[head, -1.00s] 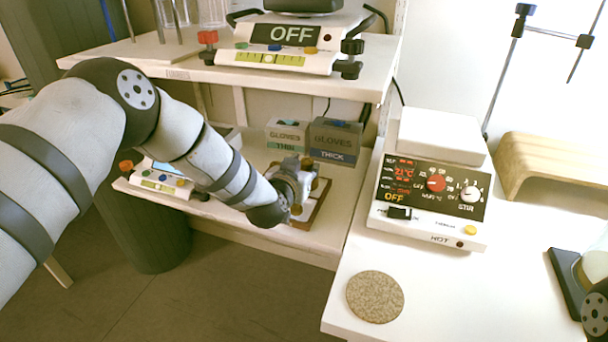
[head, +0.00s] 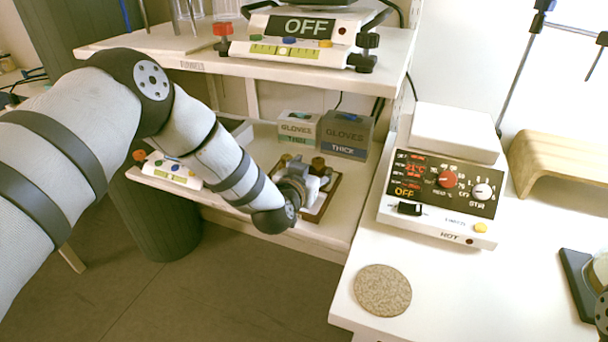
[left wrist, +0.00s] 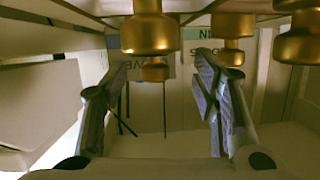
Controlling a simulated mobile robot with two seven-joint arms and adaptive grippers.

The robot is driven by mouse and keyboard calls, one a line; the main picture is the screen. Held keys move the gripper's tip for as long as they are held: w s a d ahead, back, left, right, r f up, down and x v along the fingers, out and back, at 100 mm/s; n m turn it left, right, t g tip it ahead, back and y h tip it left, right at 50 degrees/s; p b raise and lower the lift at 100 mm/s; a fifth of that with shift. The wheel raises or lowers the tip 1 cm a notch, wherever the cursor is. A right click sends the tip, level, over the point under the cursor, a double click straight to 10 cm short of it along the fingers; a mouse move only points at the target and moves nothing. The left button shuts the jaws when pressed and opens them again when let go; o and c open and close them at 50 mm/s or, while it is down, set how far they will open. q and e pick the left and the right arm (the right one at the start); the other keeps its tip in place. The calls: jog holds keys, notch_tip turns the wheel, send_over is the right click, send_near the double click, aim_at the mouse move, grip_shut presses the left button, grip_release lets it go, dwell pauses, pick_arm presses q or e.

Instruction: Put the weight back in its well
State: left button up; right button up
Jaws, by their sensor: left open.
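Several brass weights stand in a wooden block (head: 322,207) on the lower shelf, partly hidden behind my left gripper (head: 302,184). One brass weight (head: 318,163) shows just behind the gripper in the head view. The left wrist view looks upside down; brass weights show along its top, with one large weight (left wrist: 150,32) near the middle and a smaller one (left wrist: 155,71) beyond it. My left gripper (left wrist: 163,66) is open there, its fingers apart on either side of these two. I cannot tell whether either finger touches a weight. The wells are not visible.
Two glove boxes, thin (head: 298,127) and thick (head: 344,135), stand behind the block. An upper shelf (head: 200,55) with a balance marked OFF (head: 291,40) overhangs this space. A hotplate (head: 442,192) and a cork disc (head: 382,291) are on the right bench.

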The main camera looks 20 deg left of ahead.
pick_arm(q)
jog(key=p+v, duration=0.2)
jog(key=v, duration=0.8)
jog(key=s+f+g, duration=0.1)
jog(key=s+f, duration=0.1)
jog(key=s+f+g, duration=0.1)
jog(key=s+f, duration=0.1)
jog(key=f, duration=0.1)
jog(key=s+d+f+g, duration=0.1)
jog(key=s+f, duration=0.1)
jog(key=f, duration=0.1)
jog(key=shift+s+h, duration=0.15)
jog(key=shift+h, duration=0.25)
jog(key=s+a+f+g, duration=0.1)
jog(key=s+f+g, duration=0.5)
jog(key=s, duration=0.8)
jog(key=s+a+f+g, duration=0.1)
jog(key=s+f+g, duration=0.45)
jog(key=s, duration=0.85)
jog(key=s+a+r+g+p, duration=0.1)
jog(key=s+a+r+g, duration=0.1)
jog(key=s, duration=1.1)
jog(key=shift+s+a+r+n+y+p, duration=0.2)
jog(key=shift+s+r+n+y+p, duration=0.1)
jog(key=shift+r+n+p, duration=0.1)
pick_arm(e)
jog(key=w+r+t, duration=0.2)
jog(key=w+r, duration=0.3)
pick_arm(q)
jog(key=shift+g, duration=0.25)
